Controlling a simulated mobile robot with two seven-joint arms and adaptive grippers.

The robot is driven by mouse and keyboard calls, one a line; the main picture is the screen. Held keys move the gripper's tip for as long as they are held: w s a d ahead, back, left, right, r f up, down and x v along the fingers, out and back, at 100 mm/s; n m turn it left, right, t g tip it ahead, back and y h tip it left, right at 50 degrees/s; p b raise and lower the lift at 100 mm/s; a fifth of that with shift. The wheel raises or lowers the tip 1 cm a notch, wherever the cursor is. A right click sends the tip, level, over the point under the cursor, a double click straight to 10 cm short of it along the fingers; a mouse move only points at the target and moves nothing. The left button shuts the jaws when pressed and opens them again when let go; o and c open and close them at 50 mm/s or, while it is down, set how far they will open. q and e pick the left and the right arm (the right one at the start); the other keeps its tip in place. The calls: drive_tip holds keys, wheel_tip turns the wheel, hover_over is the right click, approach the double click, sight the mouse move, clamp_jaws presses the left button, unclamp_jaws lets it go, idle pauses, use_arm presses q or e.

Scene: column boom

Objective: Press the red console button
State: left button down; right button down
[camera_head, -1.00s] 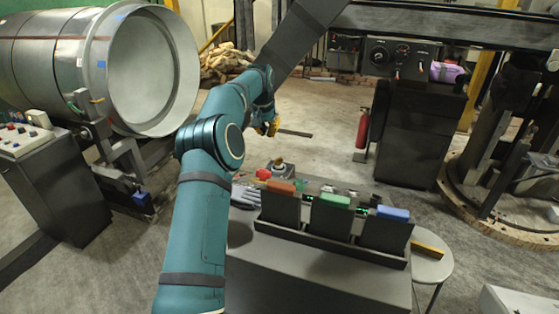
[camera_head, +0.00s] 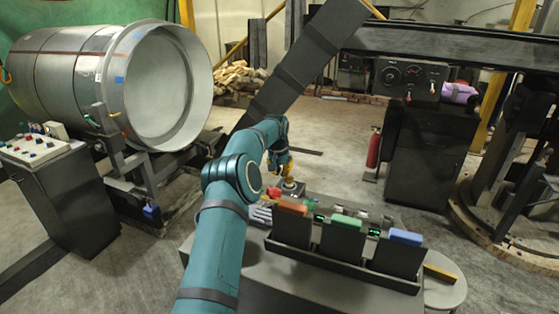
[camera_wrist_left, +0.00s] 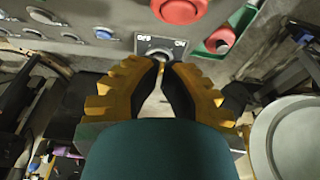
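A red button (camera_head: 274,192) shows on the grey console (camera_head: 230,258) in the head view, at its far left side. In the left wrist view a large round red button (camera_wrist_left: 180,9) is at the top edge, partly cut off. A second, red knob (camera_wrist_left: 221,41) sits to its right beside a green edge. My left gripper (camera_head: 279,168) is above the console's far edge. In the wrist view its yellow fingers (camera_wrist_left: 164,66) are close together with nothing seen between them, pointing at an OFF/ON switch (camera_wrist_left: 157,47) just below the red button. My right gripper is out of view.
A round stool (camera_head: 445,292) stands at right. Another control box (camera_head: 40,150) stands at far left.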

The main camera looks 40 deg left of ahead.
sight(279, 190)
use_arm(q)
drive_tip(key=shift+s+d+f, duration=0.15)
drive_tip(key=shift+s+f, duration=0.35)
drive_tip(key=shift+f, duration=0.35)
drive_tip(key=shift+s+d+f, duration=0.15)
drive_tip(key=shift+s+f, duration=0.35)
drive_tip(key=shift+f, duration=0.3)
